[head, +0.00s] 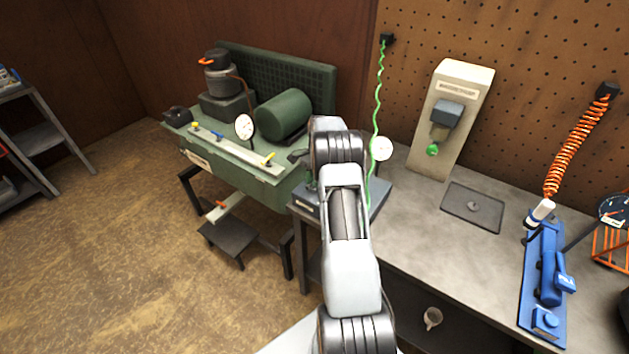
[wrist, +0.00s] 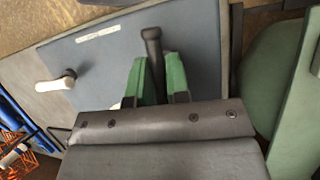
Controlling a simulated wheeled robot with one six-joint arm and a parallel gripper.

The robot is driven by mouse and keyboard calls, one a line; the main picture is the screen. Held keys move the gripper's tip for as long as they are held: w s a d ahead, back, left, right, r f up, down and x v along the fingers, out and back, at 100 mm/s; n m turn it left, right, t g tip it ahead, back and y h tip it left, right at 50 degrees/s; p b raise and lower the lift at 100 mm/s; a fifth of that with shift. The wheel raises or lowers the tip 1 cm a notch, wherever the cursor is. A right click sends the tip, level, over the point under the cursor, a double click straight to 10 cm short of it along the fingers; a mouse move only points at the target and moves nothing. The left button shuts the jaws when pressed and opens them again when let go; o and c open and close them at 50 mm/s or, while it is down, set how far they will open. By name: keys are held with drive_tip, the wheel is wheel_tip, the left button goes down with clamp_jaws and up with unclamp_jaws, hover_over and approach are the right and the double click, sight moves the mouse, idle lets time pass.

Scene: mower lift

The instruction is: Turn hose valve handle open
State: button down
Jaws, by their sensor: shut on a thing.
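In the wrist view my gripper (wrist: 157,66) has two green fingers, shut on a dark handle (wrist: 152,42). I take this handle to be the hose valve handle. Its rounded end sticks out past the fingertips, and its lower part is hidden between the fingers and behind my gripper body. The handle stands over a blue-grey panel (wrist: 95,60) with a white label strip. In the head view my arm covers the gripper and the handle. A blue-grey labelled box (head: 306,202) shows beside my arm at the bench's left end, and a green coiled hose (head: 377,110) hangs down towards it.
A white gauge (head: 382,148) stands just right of my arm. A green machine (head: 285,116) on a stand is to the left. The grey bench (head: 415,215) holds a beige dispenser (head: 462,90), a dark mat (head: 460,204) and a blue tool (head: 548,275).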

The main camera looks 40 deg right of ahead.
drive_tip(key=shift+n, duration=0.5)
drive_tip(key=c, duration=1.1)
unclamp_jaws()
drive_tip(key=shift+w+p+v, duration=0.2)
drive_tip(key=shift+p+v, duration=1.35)
drive_tip(key=shift+v, duration=5.25)
drive_tip(key=shift+a+r, duration=0.1)
drive_tip(key=shift+a, duration=0.1)
